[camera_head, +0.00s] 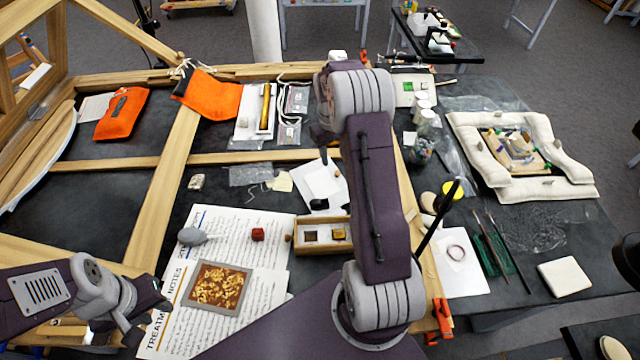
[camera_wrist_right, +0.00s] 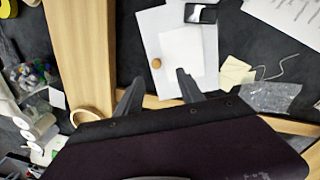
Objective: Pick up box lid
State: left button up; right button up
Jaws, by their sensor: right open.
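An open wooden box (camera_head: 306,248) with small compartments sits on the table left of my right arm. I cannot make out a separate box lid for certain. A white square piece (camera_head: 322,182) lies on a white sheet behind the box; it also shows in the right wrist view (camera_wrist_right: 182,48), with a small round brown knob-like thing (camera_wrist_right: 155,63) by its left edge.
A gilt fragment (camera_head: 219,287) lies on printed notes (camera_head: 262,222), near a small red block (camera_head: 258,234) and a grey bulb (camera_head: 191,236). Wooden frame bars (camera_head: 160,200) cross the table. Jars (camera_head: 424,112) and a padded cushion ring (camera_head: 545,190) stand at the right.

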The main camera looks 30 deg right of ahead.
aim_at(338, 172)
jog(key=f, duration=0.1)
jog(key=d+f, duration=0.1)
jog(key=f, duration=0.1)
jog(key=shift+d, duration=0.3)
jog(key=shift+a+f+p, duration=0.1)
jog(key=shift+f+p, duration=0.15)
jog(key=shift+p, duration=0.05)
jog(key=f, duration=0.2)
jog(key=f+p, duration=0.1)
jog(key=f, duration=0.1)
jog(key=shift+s+a, duration=0.1)
jog(key=shift+s, duration=0.2)
jog(key=shift+w+d+f, duration=0.1)
jog(key=shift+d+f, duration=0.15)
jog(key=shift+f, duration=0.1)
pick_arm(q)
jog(key=shift+d+r, duration=0.4)
jog(key=shift+r, duration=0.45)
pick_arm(e)
jog(key=shift+a+r, duration=0.1)
jog(key=shift+a, duration=0.05)
grip_shut()
